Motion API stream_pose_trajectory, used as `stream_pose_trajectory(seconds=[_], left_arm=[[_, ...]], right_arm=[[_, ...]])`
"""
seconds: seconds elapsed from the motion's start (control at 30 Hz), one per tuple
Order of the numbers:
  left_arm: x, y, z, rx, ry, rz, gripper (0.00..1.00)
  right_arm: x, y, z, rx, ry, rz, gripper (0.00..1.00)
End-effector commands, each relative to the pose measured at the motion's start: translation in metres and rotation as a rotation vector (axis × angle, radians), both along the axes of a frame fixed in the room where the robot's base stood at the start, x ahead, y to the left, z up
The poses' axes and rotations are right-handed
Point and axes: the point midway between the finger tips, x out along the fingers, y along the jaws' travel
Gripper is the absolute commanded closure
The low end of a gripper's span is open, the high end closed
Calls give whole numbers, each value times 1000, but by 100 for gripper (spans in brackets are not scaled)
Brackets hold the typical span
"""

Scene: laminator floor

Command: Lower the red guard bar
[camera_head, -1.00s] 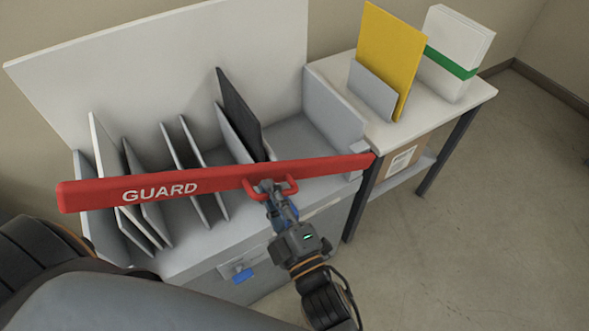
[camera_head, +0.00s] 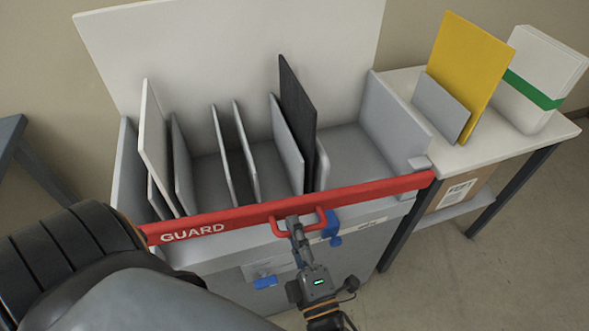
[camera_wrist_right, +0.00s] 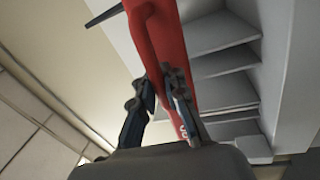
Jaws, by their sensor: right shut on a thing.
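The red guard bar (camera_head: 375,194), marked GUARD, runs across the front of the grey slotted unit (camera_head: 398,120). It slopes slightly up to the right, and its right end is at the unit's front right corner. Its left end is hidden behind my left arm. My right gripper (camera_head: 294,225) is shut on the red handle (camera_head: 320,222) on the bar's front side. In the right wrist view, the fingers (camera_wrist_right: 160,85) close at the red bar (camera_wrist_right: 168,35). My left arm fills the lower left, with its gripper out of view.
Several upright panels, one black (camera_head: 297,115), stand in the unit. Blue parts (camera_head: 334,228) are on its front. To the right, a side table (camera_head: 450,150) holds a yellow panel (camera_head: 468,65) and a white pack with a green band (camera_head: 543,80). Floor shows at the lower right.

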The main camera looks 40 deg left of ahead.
Motion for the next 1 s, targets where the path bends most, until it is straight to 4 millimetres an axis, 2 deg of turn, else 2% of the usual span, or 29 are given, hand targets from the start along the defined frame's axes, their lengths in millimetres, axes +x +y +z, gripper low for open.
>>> stream_pose_trajectory(seconds=[0.13,0.17,0.27,0.67,0.77,1.0], left_arm=[[0,0,0,0,0,0,60],[0,0,0,0,0,0,60],[0,0,0,0,0,1,60],[0,1,0,1,0,2,60],[0,1,0,1,0,2,60],[0,0,0,0,0,1,60]], right_arm=[[1,-2,-1,-2,2,-3,100],[1,-2,-1,-2,2,-3,87],[1,-2,-1,-2,2,-2,66],[-3,-6,-2,-2,3,-1,66],[-11,-16,-5,-2,5,-2,66],[-42,-58,-14,-2,6,-2,66]])
